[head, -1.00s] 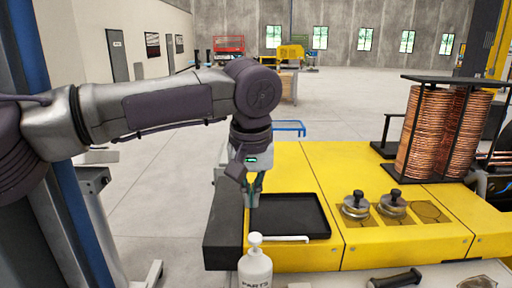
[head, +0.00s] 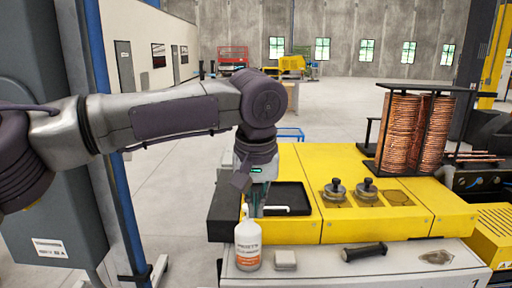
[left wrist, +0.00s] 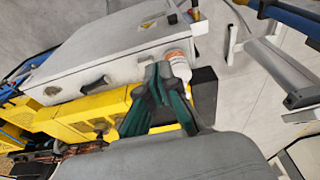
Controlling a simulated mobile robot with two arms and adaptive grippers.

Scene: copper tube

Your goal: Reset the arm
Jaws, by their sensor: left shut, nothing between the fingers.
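My left arm comes in from the left in the head view and bends down at its wrist. My left gripper (head: 258,198) points down over the left end of the yellow bench (head: 325,180), in front of the black tray (head: 290,193). Its fingers are shut and empty, partly hidden behind the white bottle (head: 247,240). In the left wrist view the greenish fingers (left wrist: 160,95) show close together, with the bottle (left wrist: 179,66) just beyond them. I cannot tell the gap between fingers and bottle. My right gripper is not in view.
A rack of copper coils (head: 400,133) stands at the back right. A black-handled tool (head: 364,252) and a small grey block (head: 285,260) lie on the grey front surface.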

